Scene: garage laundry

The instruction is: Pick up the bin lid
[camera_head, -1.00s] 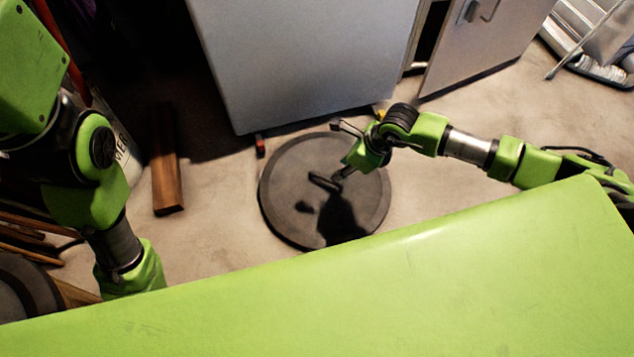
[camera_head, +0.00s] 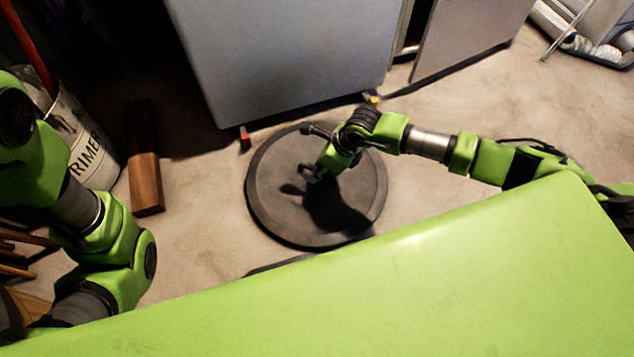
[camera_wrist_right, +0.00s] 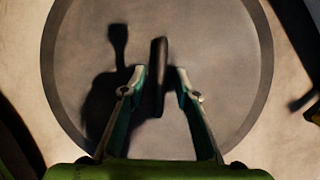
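The bin lid (camera_head: 280,225) is a dark round disc with a raised rim, lying flat on the floor in the head view. It also fills much of the right wrist view (camera_wrist_right: 225,50). Its bar handle (camera_wrist_right: 158,75) stands at the middle. My right gripper (camera_head: 312,172) is over the lid's centre. In the right wrist view my right gripper (camera_wrist_right: 160,78) is open, with one finger on each side of the handle and a gap on both sides. My left arm is at the left of the head view; its gripper is out of view.
A large grey appliance (camera_head: 285,60) stands just behind the lid, with a red-tipped foot (camera_head: 244,138) close to the rim. A wooden block (camera_head: 146,185) and a white primer bucket (camera_head: 85,150) are at the left. Bare floor (camera_head: 450,95) lies to the right.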

